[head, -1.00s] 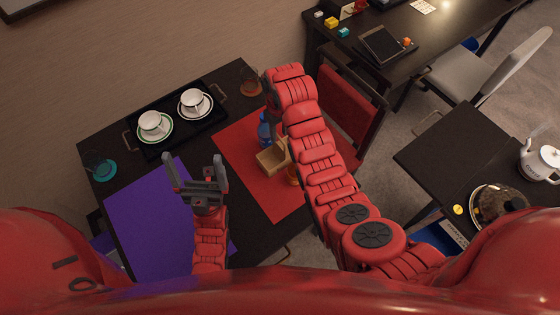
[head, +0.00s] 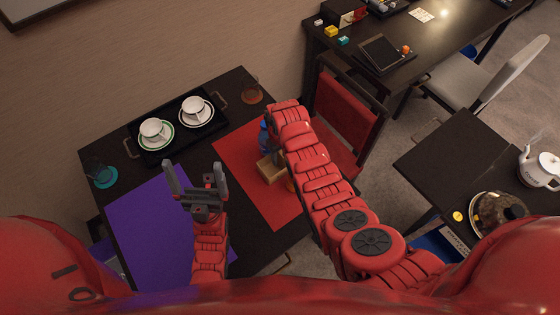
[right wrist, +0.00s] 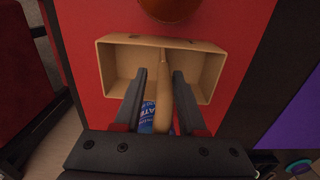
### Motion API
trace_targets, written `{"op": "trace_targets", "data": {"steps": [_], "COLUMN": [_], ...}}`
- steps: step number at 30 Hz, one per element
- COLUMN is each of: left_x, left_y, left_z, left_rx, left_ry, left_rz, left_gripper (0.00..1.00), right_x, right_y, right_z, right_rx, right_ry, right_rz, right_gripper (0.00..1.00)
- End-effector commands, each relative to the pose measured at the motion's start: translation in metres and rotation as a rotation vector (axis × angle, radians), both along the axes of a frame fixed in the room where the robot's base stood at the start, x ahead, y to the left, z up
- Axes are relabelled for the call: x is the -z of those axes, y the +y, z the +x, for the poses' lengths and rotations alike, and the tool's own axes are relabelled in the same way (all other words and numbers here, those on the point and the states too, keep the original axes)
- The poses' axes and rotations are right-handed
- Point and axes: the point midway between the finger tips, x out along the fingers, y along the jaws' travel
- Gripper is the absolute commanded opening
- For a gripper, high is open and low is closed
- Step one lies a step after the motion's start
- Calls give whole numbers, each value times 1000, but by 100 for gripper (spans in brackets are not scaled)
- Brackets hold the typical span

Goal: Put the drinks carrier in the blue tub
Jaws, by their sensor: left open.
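The drinks carrier, a tan open box with a central handle, stands on the red mat (head: 232,148); the carrier (head: 268,170) is partly covered by my right arm in the head view. In the right wrist view the carrier (right wrist: 118,62) is seen from above. My right gripper (right wrist: 160,74) is over it, its fingers apart on either side of the handle, with gaps visible. My left gripper (head: 196,177) is open and empty above the purple mat (head: 150,215). A blue container (head: 436,243) shows partly under the right-hand table; I cannot tell if it is the tub.
A blue drink container (right wrist: 148,116) is close to the carrier; an amber round item (right wrist: 168,8) is beside its other side. A black tray (head: 178,133) holds two cups. A red chair (head: 345,108) stands near the table's right edge.

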Motion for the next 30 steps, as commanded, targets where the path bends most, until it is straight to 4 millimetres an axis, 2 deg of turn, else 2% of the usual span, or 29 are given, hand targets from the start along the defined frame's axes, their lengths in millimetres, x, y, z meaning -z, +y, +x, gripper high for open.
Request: {"op": "trace_targets", "data": {"steps": [8, 15, 30], "left_x": [0, 0, 0], "left_y": [0, 0, 0], "left_z": [0, 0, 0], "left_rx": [0, 0, 0], "left_ry": [0, 0, 0], "left_rz": [0, 0, 0], "left_gripper": [100, 100, 100], "right_x": [2, 2, 2], "right_y": [0, 0, 0], "right_z": [0, 0, 0], "right_rx": [0, 0, 0], "right_ry": [-1, 0, 0], "right_rz": [0, 0, 0], "right_gripper": [40, 0, 0]}}
